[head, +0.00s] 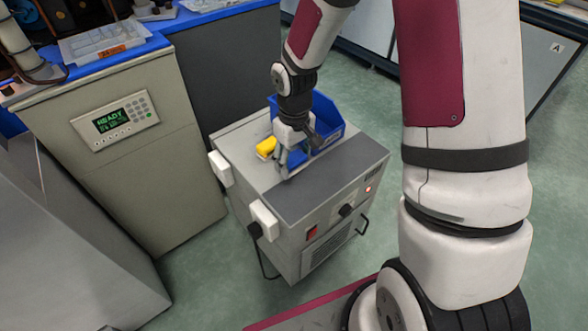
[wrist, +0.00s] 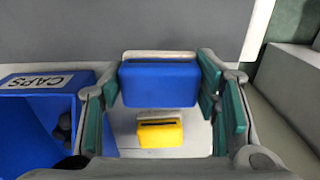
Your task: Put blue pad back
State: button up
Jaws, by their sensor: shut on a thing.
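The blue pad (wrist: 158,84) lies between the teal-lined fingers of my gripper (wrist: 160,88) in the wrist view, with a pale edge along its top. The fingers are shut on its two sides. A yellow pad (wrist: 160,133) with a dark slot sits just below the blue pad in the wrist view. It also shows left of my gripper in the head view (head: 266,147). I cannot tell whether the blue pad touches the surface under it.
A blue bin (head: 331,128) labelled CAPS stands on the cart (head: 235,141) close beside my gripper; it is at left in the wrist view (wrist: 30,125). The dark front strip (head: 335,172) of the cart top is clear. A machine reading READY (head: 115,121) stands left.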

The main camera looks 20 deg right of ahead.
aim_at(294, 169)
jog(key=shift+f+b, duration=0.9)
jog(key=shift+f, duration=0.75)
jog(key=shift+f, duration=0.15)
jog(key=o, duration=1.2)
notch_tip(294, 169, up, 13)
jog(key=p, duration=0.5)
jog(key=shift+f, duration=0.15)
